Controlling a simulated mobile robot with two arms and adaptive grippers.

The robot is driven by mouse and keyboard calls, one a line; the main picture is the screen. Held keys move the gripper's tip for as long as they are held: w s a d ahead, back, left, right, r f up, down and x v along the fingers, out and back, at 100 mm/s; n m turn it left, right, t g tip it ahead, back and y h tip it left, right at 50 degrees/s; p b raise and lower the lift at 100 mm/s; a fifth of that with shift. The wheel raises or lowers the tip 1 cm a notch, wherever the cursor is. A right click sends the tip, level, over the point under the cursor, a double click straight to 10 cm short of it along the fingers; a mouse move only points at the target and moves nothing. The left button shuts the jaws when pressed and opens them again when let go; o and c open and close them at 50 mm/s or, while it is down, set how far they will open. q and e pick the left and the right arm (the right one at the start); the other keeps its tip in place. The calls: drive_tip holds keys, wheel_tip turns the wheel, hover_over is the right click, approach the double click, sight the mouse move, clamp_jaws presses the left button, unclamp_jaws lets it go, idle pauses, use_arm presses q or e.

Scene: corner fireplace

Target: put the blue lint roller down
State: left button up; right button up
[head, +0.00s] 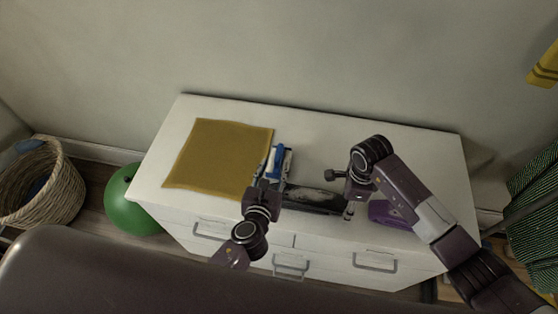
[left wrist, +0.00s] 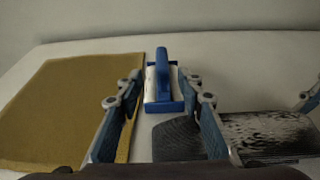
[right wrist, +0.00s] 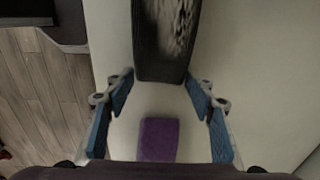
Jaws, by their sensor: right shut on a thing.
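The blue lint roller (head: 282,160), with a white roll, is on the white dresser top beside the yellow cloth's right edge. In the left wrist view the lint roller (left wrist: 162,80) appears between and just beyond my left fingertips, handle pointing away. My left gripper (head: 270,180) is open, its fingers apart with slight gaps on either side of the roller. My right gripper (head: 342,194) is shut on the end of a long black object (head: 312,198) with a grey mottled face. That object also shows in the right wrist view (right wrist: 163,40); I cannot tell if it touches the dresser.
The mustard cloth (head: 215,155) lies flat on the dresser's left. A purple block (head: 388,213) sits near the front edge, by my right gripper. The dresser (head: 425,140) is clear at back right. A green ball (head: 130,205) and wicker basket (head: 55,195) stand left.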

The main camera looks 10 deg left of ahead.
sight(276, 163)
use_arm(q)
drive_tip(key=shift+d+x, duration=0.15)
drive_tip(key=shift+x, duration=1.3)
drive_tip(key=shift+d+x, duration=0.1)
drive_tip(key=shift+x, duration=1.35)
drive_tip(key=shift+s+f, duration=0.1)
clamp_jaws()
